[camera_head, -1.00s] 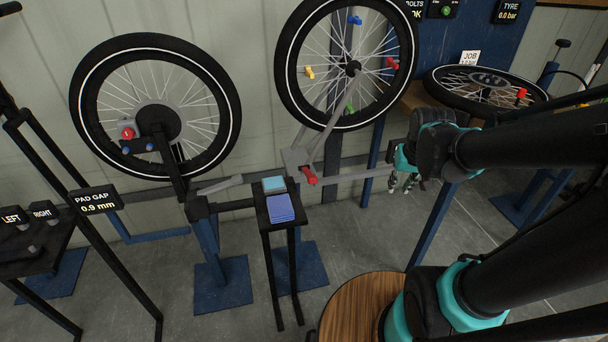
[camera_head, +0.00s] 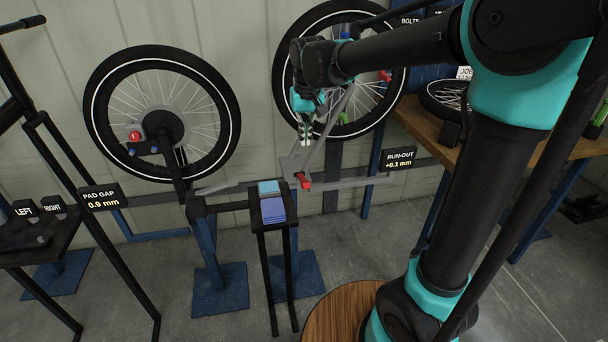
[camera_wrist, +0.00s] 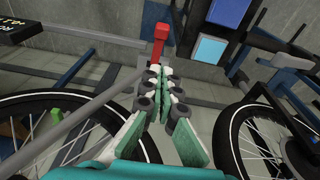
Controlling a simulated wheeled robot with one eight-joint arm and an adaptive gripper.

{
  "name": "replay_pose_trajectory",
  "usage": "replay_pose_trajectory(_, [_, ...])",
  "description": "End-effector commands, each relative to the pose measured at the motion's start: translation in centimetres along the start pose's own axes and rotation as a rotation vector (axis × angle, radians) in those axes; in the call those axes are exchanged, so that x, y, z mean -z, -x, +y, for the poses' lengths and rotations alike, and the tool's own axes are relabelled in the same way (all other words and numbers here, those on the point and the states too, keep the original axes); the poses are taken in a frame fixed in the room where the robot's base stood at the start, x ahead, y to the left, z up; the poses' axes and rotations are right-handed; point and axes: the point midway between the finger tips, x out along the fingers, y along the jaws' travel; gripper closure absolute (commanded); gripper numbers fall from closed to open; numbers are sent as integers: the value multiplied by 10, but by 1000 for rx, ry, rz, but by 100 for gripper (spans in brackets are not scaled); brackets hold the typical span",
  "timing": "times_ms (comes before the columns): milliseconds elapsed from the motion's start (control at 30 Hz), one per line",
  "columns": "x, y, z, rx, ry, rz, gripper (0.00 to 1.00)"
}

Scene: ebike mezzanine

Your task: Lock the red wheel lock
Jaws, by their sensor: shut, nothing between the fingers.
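The red wheel lock (camera_head: 304,181) is a small red lever on the grey bracket at the foot of the right-hand wheel's stand. It also shows in the wrist view (camera_wrist: 160,38), upright in the picture just beyond my fingertips. My gripper (camera_head: 306,138) hangs above the lock, pointing down, in front of the right-hand wheel (camera_head: 281,85). In the wrist view my gripper (camera_wrist: 158,72) has its fingers together and empty. The fingertips look close to the lever's base; I cannot tell whether they touch it.
A small black stand with blue pads (camera_head: 272,208) is just left of the lock. Another wheel (camera_head: 92,105) is mounted to the left. A RUN-OUT display (camera_head: 400,159) reads +0.1 mm at right. A wooden bench (camera_head: 450,142) stands behind my arm.

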Motion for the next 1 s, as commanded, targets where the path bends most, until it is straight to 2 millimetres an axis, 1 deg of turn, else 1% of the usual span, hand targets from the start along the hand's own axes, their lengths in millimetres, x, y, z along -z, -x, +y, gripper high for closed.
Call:
replay_pose_trajectory(167, [0,-12,0,0,0,0,100])
replay_pose_trajectory(267, [0,-27,0,0,-1,0,100])
replay_pose_trajectory(633, [0,-99,0,0,-1,0,100])
replay_pose_trajectory(700, [-4,-109,0,0,-1,1,100])
replay_pose_trajectory(833, [-12,-124,0,0,0,0,100])
replay_pose_trajectory(1000, [-17,-134,0,0,0,1,100])
